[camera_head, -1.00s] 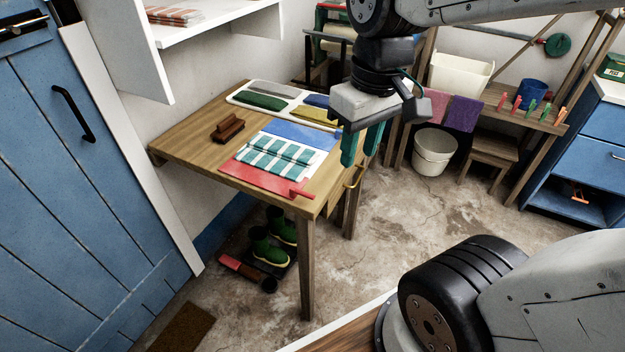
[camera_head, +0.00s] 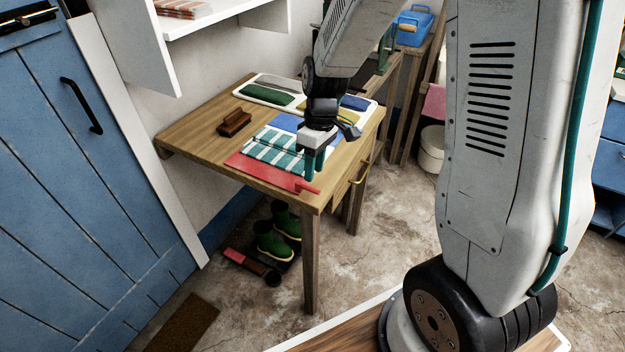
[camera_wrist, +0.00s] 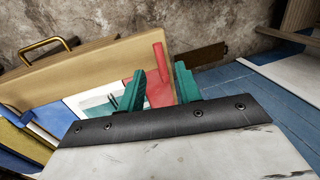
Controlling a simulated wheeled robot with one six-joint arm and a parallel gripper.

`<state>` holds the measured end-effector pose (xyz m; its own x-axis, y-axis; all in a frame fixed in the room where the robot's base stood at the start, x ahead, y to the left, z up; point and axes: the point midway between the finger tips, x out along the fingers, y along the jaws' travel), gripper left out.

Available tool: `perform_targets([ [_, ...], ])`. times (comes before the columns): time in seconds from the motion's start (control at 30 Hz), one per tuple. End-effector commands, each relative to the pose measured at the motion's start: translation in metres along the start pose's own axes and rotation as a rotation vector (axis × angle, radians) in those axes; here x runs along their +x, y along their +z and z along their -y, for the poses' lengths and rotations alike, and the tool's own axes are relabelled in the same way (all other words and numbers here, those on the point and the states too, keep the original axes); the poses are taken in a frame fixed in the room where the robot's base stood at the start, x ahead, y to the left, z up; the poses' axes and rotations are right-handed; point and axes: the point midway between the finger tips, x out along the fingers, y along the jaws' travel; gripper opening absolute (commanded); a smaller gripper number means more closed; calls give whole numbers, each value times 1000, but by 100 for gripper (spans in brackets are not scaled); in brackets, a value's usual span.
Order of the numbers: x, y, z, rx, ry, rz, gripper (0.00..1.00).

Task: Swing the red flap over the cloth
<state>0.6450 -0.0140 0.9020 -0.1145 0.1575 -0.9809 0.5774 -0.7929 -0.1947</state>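The red flap (camera_head: 262,172) lies flat at the table's near edge, open beside the teal-and-white checked cloth (camera_head: 270,153). Its red bar-like handle (camera_head: 307,187) is at the right end; the handle also shows in the wrist view (camera_wrist: 160,60). The cloth lies on a white panel, with a blue flap (camera_head: 287,122) behind it. My gripper (camera_head: 314,170) points down over the right end of the red flap and cloth, close to the handle. In the wrist view my gripper (camera_wrist: 160,84) has its teal fingers apart, with red flap visible between them. I cannot tell whether they touch it.
A brown wooden block (camera_head: 234,123) sits at the table's left. A white tray (camera_head: 242,94) with coloured folded cloths lies at the back. A brass handle (camera_head: 361,172) is on the table's right side. Green boots (camera_head: 272,240) stand below. A white shelf hangs above left.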

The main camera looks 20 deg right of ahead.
Motion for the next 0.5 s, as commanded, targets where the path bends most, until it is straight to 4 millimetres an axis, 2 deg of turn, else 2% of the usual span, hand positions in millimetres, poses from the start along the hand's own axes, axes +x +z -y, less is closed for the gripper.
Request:
perform_targets([
  [0.1,21,1,1,1,-3,3,34],
  [0.23,36,0,1,-1,-2,2,34],
  [0.5,44,0,0,0,1,-1,34],
])
